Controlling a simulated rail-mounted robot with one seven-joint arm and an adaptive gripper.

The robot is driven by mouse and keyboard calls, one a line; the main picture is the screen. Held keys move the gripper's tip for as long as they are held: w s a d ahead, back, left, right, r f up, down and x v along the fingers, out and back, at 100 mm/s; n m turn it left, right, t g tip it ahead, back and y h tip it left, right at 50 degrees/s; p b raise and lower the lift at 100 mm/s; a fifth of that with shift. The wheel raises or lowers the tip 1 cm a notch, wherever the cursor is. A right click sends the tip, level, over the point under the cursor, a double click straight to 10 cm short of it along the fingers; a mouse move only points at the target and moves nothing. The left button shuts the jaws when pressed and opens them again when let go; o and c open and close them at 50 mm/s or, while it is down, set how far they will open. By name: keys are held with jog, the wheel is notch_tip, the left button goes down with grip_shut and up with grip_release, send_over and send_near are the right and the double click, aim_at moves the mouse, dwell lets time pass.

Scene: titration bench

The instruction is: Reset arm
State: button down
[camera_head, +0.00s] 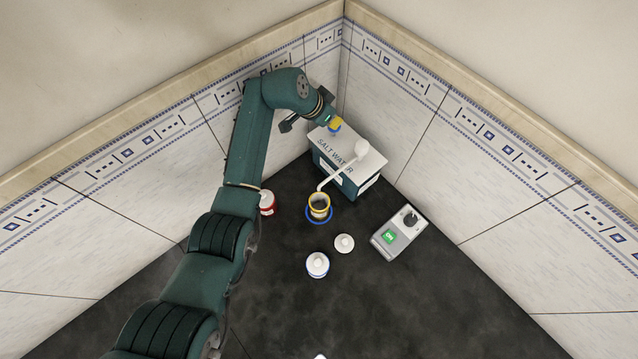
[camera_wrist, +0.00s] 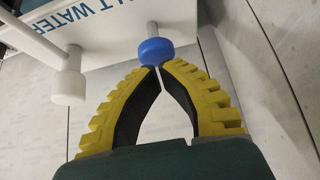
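My gripper (camera_head: 334,123) is at the end of my arm, close to the upper left corner of the salt water box (camera_head: 358,157). In the wrist view, the yellow ribbed fingers of my gripper (camera_wrist: 160,69) come together at their tips. A blue knob (camera_wrist: 155,52) on a short grey stem is right at the fingertips; whether they touch it I cannot tell. The knob stands out from the white face of the salt water box (camera_wrist: 108,28). My arm reaches from the lower left up over the bench and bends down toward the box.
A red and white bottle (camera_head: 267,202) is close to my arm. A white bottle (camera_head: 317,264), a white lidded piece (camera_head: 344,243) and a grey device (camera_head: 399,235) reading ON stand nearer. Tiled walls meet behind.

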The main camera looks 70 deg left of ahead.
jog(key=shift+r, duration=0.5)
notch_tip(320, 180, up, 6)
jog(key=p, duration=0.5)
dwell(0.6)
